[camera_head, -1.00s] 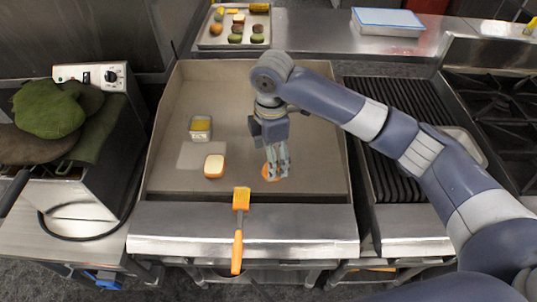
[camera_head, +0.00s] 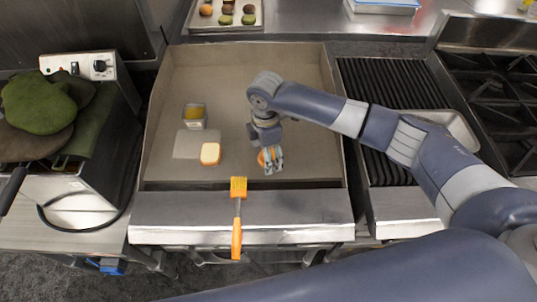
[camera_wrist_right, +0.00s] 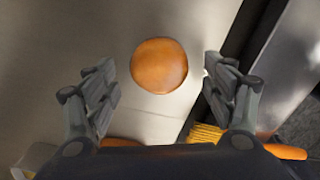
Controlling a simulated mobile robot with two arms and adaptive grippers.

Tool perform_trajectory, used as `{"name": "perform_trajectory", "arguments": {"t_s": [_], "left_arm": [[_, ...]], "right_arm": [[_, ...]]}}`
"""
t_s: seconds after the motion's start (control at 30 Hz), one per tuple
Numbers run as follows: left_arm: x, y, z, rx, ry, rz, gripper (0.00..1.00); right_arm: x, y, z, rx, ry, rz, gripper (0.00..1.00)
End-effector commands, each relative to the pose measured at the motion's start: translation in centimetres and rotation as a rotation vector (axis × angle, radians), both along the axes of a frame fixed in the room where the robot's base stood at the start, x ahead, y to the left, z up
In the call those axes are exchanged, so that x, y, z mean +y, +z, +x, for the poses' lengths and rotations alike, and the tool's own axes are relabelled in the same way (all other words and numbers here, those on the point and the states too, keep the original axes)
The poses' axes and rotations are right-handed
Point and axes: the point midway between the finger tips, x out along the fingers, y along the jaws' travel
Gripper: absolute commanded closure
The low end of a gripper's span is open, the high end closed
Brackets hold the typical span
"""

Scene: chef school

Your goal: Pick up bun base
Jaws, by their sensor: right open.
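A round orange-brown bun piece (camera_wrist_right: 159,66) lies on the flat griddle. It shows between and beyond the fingertips of my right gripper (camera_wrist_right: 160,78), which is open and empty. In the head view the bun piece (camera_head: 261,158) is partly hidden behind my right gripper (camera_head: 273,161), which points down over it. A second bun piece (camera_head: 210,153), pale on top with an orange-brown edge, lies to the left on the griddle. I cannot tell for sure which piece is the base. My left gripper is not in view.
A small metal container (camera_head: 194,116) with yellow contents stands farther back on the griddle (camera_head: 300,80). An orange-handled brush (camera_head: 237,215) lies across the front edge. A ribbed grill (camera_head: 385,80) is at right. A tray of food (camera_head: 240,27) stands behind.

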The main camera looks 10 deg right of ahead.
Motion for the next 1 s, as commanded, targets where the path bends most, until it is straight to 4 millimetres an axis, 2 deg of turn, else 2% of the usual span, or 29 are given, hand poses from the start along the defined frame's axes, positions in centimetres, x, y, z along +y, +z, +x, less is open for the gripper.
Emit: {"name": "perform_trajectory", "arguments": {"t_s": [0.1, 0.33, 0.5, 1.0], "left_arm": [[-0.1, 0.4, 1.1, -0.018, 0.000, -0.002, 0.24], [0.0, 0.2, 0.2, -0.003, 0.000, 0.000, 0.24], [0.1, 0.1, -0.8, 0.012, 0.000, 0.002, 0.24], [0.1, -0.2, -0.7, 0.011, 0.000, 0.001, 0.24]], "right_arm": [[0.0, -0.8, 0.0, -0.001, 0.000, 0.000, 0.23], [0.0, -1.0, 0.0, -0.002, 0.000, 0.000, 0.26], [0.0, -0.9, 0.0, -0.001, 0.000, 0.000, 0.64], [0.0, -0.4, 0.0, -0.002, 0.000, 0.000, 0.67]]}}
